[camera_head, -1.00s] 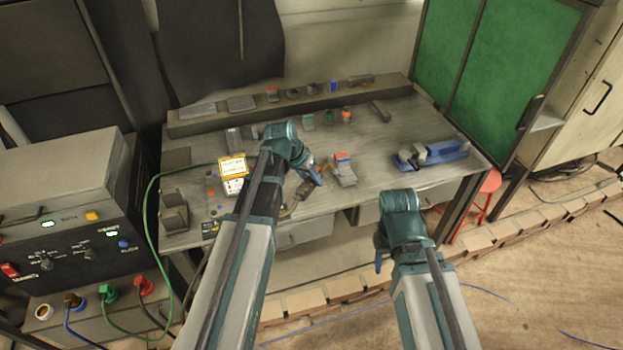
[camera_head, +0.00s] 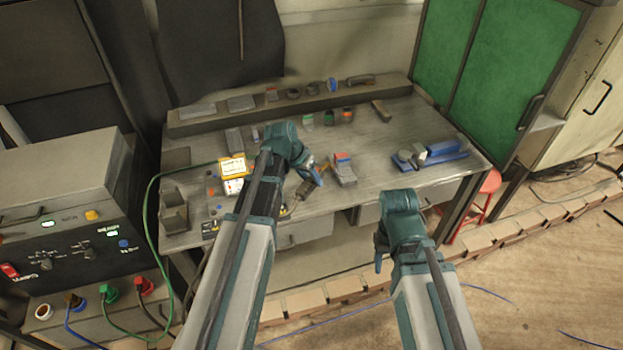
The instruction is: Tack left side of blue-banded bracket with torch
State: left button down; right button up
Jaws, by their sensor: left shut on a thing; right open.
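My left gripper (camera_head: 313,173) is above the front middle of the workbench, shut on a dark torch (camera_head: 303,192) that is partly hidden by the gripper and arm. Just right of it, apart from it, a grey bracket (camera_head: 344,176) stands on the bench with red and blue marks near its top. I cannot tell for certain that this is the blue-banded one. My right gripper (camera_head: 378,262) is open, in front of the bench's front edge, and mostly hidden by its own wrist.
A blue fixture (camera_head: 447,160) with grey parts is on the bench's right. A yellow-framed display (camera_head: 232,168) is at left. Several small parts line the back ledge (camera_head: 220,119). A red stool (camera_head: 486,189) stands at right. A green cable (camera_head: 148,215) runs down the left.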

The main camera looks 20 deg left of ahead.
pick_arm(q)
jog(key=shift+r, duration=0.15)
jog(key=p+v, duration=0.5)
jog(key=d+p+v, duration=0.1)
jog(key=p+v, duration=0.2)
jog(key=shift+w+a+r, duration=0.1)
jog(key=shift+a+r, duration=0.05)
jog(key=shift+r, duration=0.25)
jog(key=shift+f, duration=0.15)
dwell(0.4)
